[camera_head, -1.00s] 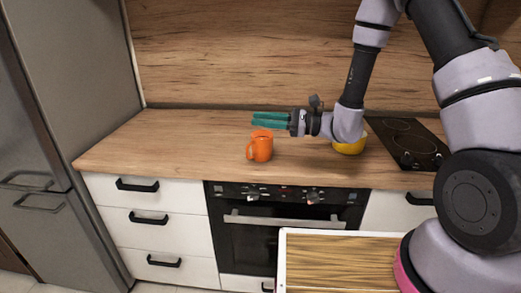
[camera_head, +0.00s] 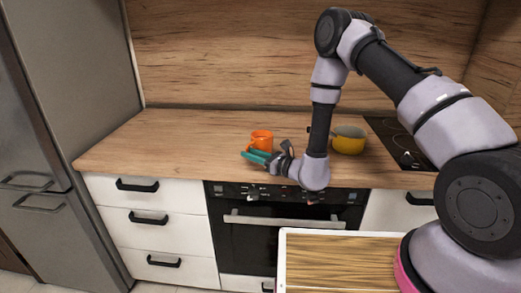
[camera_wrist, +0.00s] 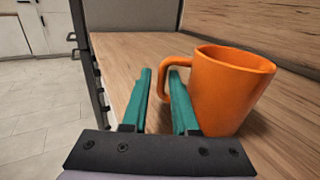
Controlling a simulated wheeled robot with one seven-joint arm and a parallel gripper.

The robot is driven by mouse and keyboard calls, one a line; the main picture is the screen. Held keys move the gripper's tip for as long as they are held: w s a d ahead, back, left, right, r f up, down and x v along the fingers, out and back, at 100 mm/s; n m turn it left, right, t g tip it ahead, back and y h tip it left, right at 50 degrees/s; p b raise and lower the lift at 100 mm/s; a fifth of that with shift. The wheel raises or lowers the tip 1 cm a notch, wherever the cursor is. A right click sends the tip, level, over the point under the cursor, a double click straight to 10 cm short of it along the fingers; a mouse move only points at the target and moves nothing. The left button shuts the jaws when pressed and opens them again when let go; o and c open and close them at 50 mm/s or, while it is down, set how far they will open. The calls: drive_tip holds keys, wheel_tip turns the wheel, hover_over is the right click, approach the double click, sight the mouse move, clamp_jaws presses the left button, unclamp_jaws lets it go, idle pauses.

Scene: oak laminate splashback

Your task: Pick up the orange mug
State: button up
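The orange mug (camera_head: 263,139) stands upright on the wooden worktop, above the left part of the oven. In the wrist view the mug (camera_wrist: 228,90) is large and close, on the right, with its handle pointing left. My gripper (camera_head: 255,157) has teal fingers and is at the front side of the mug, low over the worktop. The handle's lower end is close to the right finger. I cannot tell whether they touch.
A yellow pot or bowl (camera_head: 348,140) stands to the right, beside the black hob (camera_head: 400,142). The worktop (camera_head: 170,145) is clear left of the mug. The oven (camera_head: 280,225) and drawers lie below its front edge. A fridge (camera_head: 60,130) stands at far left.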

drive_tip(key=x, duration=0.5)
drive_tip(key=shift+w+d+f, duration=0.1)
drive_tip(key=shift+f, duration=0.05)
clamp_jaws()
idle(1.2)
